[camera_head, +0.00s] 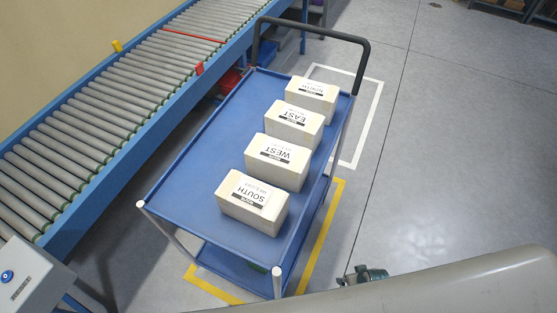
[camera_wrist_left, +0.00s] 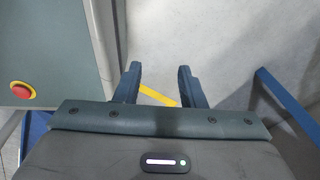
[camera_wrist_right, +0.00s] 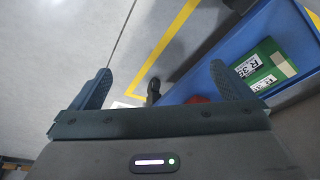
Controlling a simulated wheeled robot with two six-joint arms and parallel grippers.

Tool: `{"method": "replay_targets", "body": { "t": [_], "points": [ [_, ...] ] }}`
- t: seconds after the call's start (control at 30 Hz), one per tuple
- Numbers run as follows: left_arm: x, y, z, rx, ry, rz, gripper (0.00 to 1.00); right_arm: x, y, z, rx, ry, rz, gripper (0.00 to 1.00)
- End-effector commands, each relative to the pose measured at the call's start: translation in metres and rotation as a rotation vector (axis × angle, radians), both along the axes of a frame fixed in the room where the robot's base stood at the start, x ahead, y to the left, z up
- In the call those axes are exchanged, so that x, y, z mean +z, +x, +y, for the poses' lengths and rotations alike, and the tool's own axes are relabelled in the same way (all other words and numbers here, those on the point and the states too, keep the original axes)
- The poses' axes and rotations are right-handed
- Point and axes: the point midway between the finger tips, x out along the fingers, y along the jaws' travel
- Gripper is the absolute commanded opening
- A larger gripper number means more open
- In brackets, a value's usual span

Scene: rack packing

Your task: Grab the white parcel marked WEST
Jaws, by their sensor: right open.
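The white parcel marked WEST (camera_head: 277,160) lies on the blue cart's top tray (camera_head: 190,190), in a row between the EAST parcel (camera_head: 294,124) and the SOUTH parcel (camera_head: 252,202). Its label faces up and nothing covers it. My left gripper (camera_wrist_left: 158,86) has its fingers apart, with only floor and a yellow line between them. My right gripper (camera_wrist_right: 160,86) is wide open and empty. No parcel on the top tray shows in either wrist view. A small dark green part (camera_head: 362,275) shows beside my grey arm; I cannot tell whether it is a gripper.
The NORTH parcel (camera_head: 312,95) is at the row's far end, near the cart's black handle (camera_head: 310,31). A roller conveyor (camera_head: 110,105) runs along the left. A green box (camera_wrist_right: 262,72) shows in the right wrist view. The tray's left side is clear.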

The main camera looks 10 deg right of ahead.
Motion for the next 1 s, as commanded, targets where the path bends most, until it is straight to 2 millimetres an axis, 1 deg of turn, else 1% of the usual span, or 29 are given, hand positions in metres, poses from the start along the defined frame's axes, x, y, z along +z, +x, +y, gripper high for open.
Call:
{"method": "replay_targets", "body": {
  "t": [0.03,0.07,0.1,0.17,0.2,0.27,0.3,0.37,0.4,0.43,0.5,0.67,0.7,0.87,1.0],
  "points": [
    [-0.003,-0.001,0.007,-0.002,0.007,0.002,0.36,0.022,0.028,0.003,0.017,0.02,-0.036,1.0],
    [-0.004,-0.001,0.009,-0.003,0.01,0.002,0.36,0.036,0.042,0.005,0.031,0.033,-0.054,1.0],
    [-0.005,-0.002,0.012,-0.004,0.013,0.003,0.36,0.056,0.06,0.01,0.05,0.052,-0.079,1.0],
    [-0.007,-0.003,0.014,-0.004,0.015,0.004,0.36,0.087,0.085,0.017,0.084,0.083,-0.115,1.0],
    [-0.008,-0.003,0.015,-0.005,0.016,0.005,0.36,0.109,0.099,0.023,0.112,0.102,-0.139,1.0],
    [-0.01,-0.004,0.016,-0.005,0.017,0.006,0.36,0.143,0.118,0.032,0.159,0.131,-0.177,1.0],
    [-0.011,-0.004,0.017,-0.006,0.018,0.007,0.36,0.166,0.127,0.039,0.192,0.151,-0.201,1.0],
    [-0.012,-0.005,0.017,-0.006,0.019,0.007,0.36,0.198,0.138,0.05,0.242,0.175,-0.234,1.0],
    [-0.013,-0.005,0.017,-0.006,0.019,0.008,0.36,0.218,0.144,0.056,0.277,0.189,-0.254,1.0],
    [-0.014,-0.005,0.017,-0.006,0.018,0.008,0.36,0.233,0.146,0.061,0.302,0.199,-0.269,1.0],
    [-0.015,-0.005,0.017,-0.006,0.018,0.008,0.36,0.264,0.151,0.072,0.36,0.219,-0.301,1.0],
    [-0.019,-0.005,0.013,-0.004,0.014,0.008,0.36,0.328,0.152,0.095,0.496,0.254,-0.369,1.0],
    [-0.019,-0.005,0.011,-0.003,0.012,0.007,0.36,0.346,0.156,0.101,0.543,0.271,-0.403,1.0],
    [-0.02,-0.005,0.009,-0.003,0.01,0.007,0.36,0.388,0.183,0.113,0.672,0.34,-0.532,1.0],
    [-0.021,-0.004,0.009,-0.003,0.009,0.006,0.36,0.427,0.203,0.121,0.774,0.392,-0.652,1.0]
  ]
}}
